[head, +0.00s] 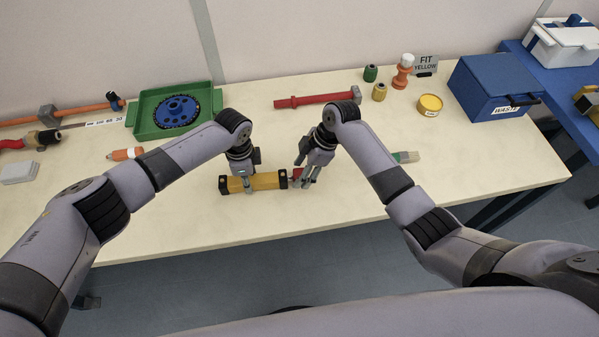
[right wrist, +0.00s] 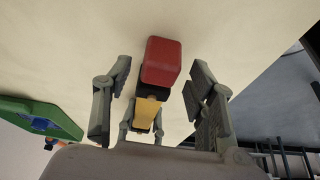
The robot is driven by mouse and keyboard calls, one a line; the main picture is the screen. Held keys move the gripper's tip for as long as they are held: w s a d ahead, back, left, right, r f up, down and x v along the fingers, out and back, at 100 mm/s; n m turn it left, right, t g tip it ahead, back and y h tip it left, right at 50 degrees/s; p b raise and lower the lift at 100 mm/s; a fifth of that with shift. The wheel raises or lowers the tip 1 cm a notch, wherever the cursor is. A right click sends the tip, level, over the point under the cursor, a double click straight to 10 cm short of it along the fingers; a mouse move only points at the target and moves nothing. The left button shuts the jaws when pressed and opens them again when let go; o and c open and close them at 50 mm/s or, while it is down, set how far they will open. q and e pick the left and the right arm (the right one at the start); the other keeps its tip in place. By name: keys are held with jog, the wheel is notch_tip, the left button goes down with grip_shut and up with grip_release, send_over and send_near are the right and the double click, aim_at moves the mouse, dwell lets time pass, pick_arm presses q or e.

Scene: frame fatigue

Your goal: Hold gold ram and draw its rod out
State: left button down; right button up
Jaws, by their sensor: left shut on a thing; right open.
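The gold ram (head: 267,181), a yellow bar with black ends, lies along the table near the front edge. My left gripper (head: 248,185) is shut on its body, left of its middle. A red block (head: 297,173) sits at the ram's right end; the rod itself is hidden. My right gripper (head: 305,178) is open at that red end. In the right wrist view the red block (right wrist: 161,60) stands between the two spread fingers, with gaps on both sides, and the gold body (right wrist: 146,113) shows beyond it.
A green tray (head: 217,103) with a blue disc stands at back left. A red bar (head: 315,99) lies behind the grippers. A green-tipped piece (head: 406,156) lies right of my right gripper. The table's front edge is close.

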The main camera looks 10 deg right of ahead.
jog(key=shift+x, duration=0.85)
jog(key=shift+c, duration=0.2)
grip_shut()
